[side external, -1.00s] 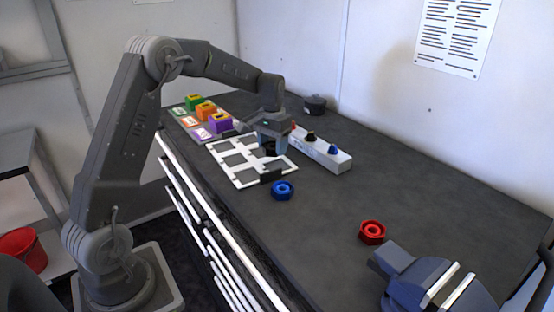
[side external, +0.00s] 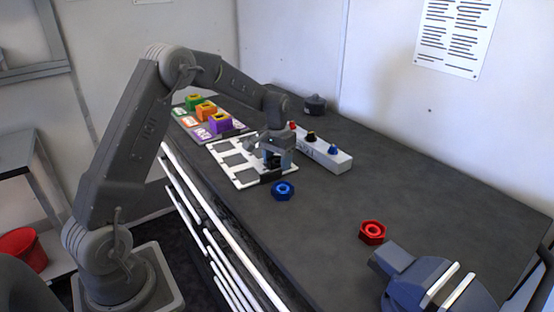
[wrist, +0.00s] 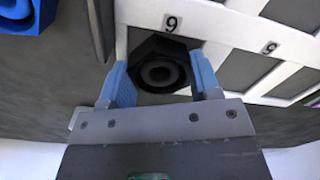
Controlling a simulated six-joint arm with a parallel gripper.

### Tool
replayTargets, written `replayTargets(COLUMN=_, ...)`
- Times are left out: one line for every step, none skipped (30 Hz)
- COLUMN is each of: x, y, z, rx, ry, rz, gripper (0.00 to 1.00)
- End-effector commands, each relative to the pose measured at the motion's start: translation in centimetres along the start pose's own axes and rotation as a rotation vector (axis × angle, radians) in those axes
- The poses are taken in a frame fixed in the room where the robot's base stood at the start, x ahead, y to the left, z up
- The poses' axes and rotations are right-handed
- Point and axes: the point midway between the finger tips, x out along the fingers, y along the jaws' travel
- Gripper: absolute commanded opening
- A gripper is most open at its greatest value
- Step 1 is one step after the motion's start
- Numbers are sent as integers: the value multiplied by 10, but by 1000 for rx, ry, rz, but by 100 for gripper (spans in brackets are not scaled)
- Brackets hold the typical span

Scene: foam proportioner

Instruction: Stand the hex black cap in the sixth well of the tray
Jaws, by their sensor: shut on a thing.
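The hex black cap (wrist: 161,73) sits between the two blue fingertips of my gripper (wrist: 161,82) in the wrist view, its round opening facing the camera. My gripper is shut on it. In the side external view my gripper (side external: 277,162) is low over the near right end of the white tray (side external: 222,168), and the cap (side external: 272,160) shows as a dark patch there. In the wrist view the cap is beside a white tray bar (wrist: 232,28) with a number label (wrist: 171,23) that reads as an upside-down 6. I cannot tell whether the cap touches the well floor.
A blue hex cap (side external: 283,191) lies just right of the tray. A red hex cap (side external: 372,232) lies near a vise (side external: 425,280). A white block with colored knobs (side external: 330,157) stands behind the tray. Green, orange and purple blocks (side external: 219,122) stand at the far left.

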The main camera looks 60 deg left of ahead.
Motion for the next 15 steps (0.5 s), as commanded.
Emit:
replayTargets(x=6, y=0, z=1, rx=0, ry=-4, rz=-1, gripper=31)
replayTargets(x=7, y=0, z=1, rx=0, ry=-4, rz=-1, gripper=31)
replayTargets(x=9, y=0, z=1, rx=0, ry=-5, rz=-1, gripper=31)
replayTargets(x=10, y=0, z=1, rx=0, ry=-5, rz=-1, gripper=31)
replayTargets(x=12, y=0, z=1, rx=0, ry=-6, rz=-1, gripper=31)
replayTargets(x=13, y=0, z=1, rx=0, ry=-6, rz=-1, gripper=31)
replayTargets(x=13, y=0, z=1, rx=0, ry=-6, rz=-2, gripper=31)
replayTargets(x=13, y=0, z=1, rx=0, ry=-6, rz=-2, gripper=31)
replayTargets(x=14, y=0, z=2, rx=0, ry=-8, rz=-2, gripper=58)
replayTargets(x=14, y=0, z=2, rx=0, ry=-8, rz=-2, gripper=61)
replayTargets(x=14, y=0, z=2, rx=0, ry=-9, rz=-2, gripper=64)
replayTargets(x=14, y=0, z=2, rx=0, ry=-9, rz=-3, gripper=67)
replayTargets(x=14, y=0, z=2, rx=0, ry=-9, rz=-3, gripper=70)
replayTargets(x=14, y=0, z=2, rx=0, ry=-9, rz=-3, gripper=73)
replayTargets(x=13, y=0, z=2, rx=0, ry=-8, rz=-3, gripper=77)
